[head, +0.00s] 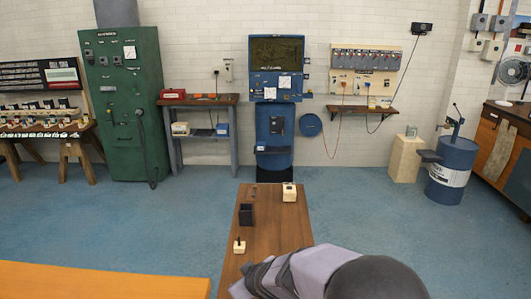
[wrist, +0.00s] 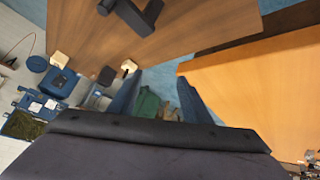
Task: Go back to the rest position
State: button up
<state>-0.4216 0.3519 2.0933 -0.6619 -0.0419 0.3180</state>
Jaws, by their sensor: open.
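My gripper (wrist: 159,78) shows in the wrist view, its two dark blue fingers spread apart with nothing held between them. Its fingers cannot be made out in the head view, where my grey arm fills the bottom right. The wooden table (head: 262,225) stands in the middle of the head view, and it crosses the top of the wrist view (wrist: 190,20). On it are a dark open box (head: 245,215), a cream block with a dark top (head: 289,193) at the far right corner, and a small cream block with a dark peg (head: 239,247) near the left edge.
An orange-brown surface (head: 100,282) lies at the lower left, apart from the table. A green cabinet (head: 122,105), a blue machine (head: 275,110) and a side bench (head: 200,100) line the back wall. A blue drum (head: 453,170) stands at right. Blue floor around the table is open.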

jog(key=s+d+m+h, duration=0.1)
jog(key=d, duration=0.2)
jog(key=s+d+m+g+h, duration=0.1)
jog(key=s+d, duration=0.1)
jog(key=d, duration=0.2)
jog(key=s+d+m, duration=0.1)
jog(key=d, duration=0.3)
jog(key=shift+s+d+f+h, duration=0.15)
jog(key=shift+s+d+h, duration=0.1)
jog(key=shift+h, duration=0.15)
jog(key=s+d+m+g, duration=0.3)
jog(key=s+d, duration=0.2)
jog(key=s, duration=0.5)
jog(key=s+d+f+m+g, duration=0.1)
jog(key=s+d, duration=0.4)
jog(key=s, duration=0.6)
jog(key=m+g+p, duration=0.1)
jog(key=g, duration=0.1)
jog(key=shift+d+f+m+g+h, duration=0.15)
jog(key=shift+d+m+g+h, duration=0.15)
jog(key=shift+m+h, duration=0.1)
dwell(0.4)
